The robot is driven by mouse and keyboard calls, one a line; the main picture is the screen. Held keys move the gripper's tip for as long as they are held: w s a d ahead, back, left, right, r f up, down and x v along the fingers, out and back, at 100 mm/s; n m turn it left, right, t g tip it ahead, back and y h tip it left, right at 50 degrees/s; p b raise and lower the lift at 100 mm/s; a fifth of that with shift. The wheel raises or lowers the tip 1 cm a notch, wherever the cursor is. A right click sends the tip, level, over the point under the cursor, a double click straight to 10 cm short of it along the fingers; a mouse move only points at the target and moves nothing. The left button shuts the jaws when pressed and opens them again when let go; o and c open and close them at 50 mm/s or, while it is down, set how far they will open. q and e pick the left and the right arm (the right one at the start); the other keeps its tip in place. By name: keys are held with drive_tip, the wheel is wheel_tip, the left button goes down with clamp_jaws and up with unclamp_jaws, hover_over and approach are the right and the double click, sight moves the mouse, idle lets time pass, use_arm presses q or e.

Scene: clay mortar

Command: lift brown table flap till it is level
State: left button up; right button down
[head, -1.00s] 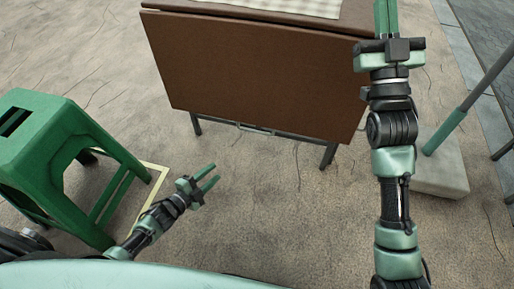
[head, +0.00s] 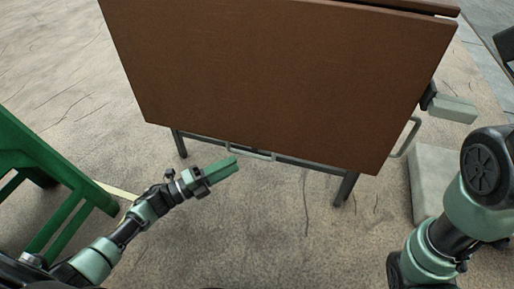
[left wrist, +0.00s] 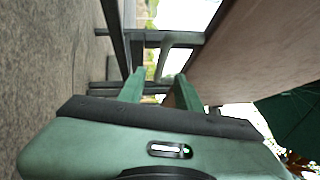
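The brown table flap (head: 270,75) hangs down steeply from the table's edge and faces me. A thin pale handle (head: 250,152) shows at its lower edge, and a pale loop (head: 412,138) sticks out at its right edge. My left gripper (head: 222,169) is just below and in front of the lower edge. In the left wrist view its two green fingers (left wrist: 160,92) are apart, with the grey handle bar (left wrist: 182,40) ahead and the flap's underside (left wrist: 245,60) at right.
A green stool (head: 45,180) stands at the left, close to my left arm. Dark table legs (head: 347,188) stand under the flap. A pale block (head: 430,175) lies on the ground at the right. The cracked ground in front of the flap is clear.

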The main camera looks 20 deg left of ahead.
sight(252, 154)
use_arm(q)
drive_tip(key=b+x, duration=0.3)
drive_tip(key=x, duration=0.4)
drive_tip(key=shift+w+d+r, duration=0.1)
drive_tip(key=shift+w+d, duration=0.2)
clamp_jaws()
idle(1.2)
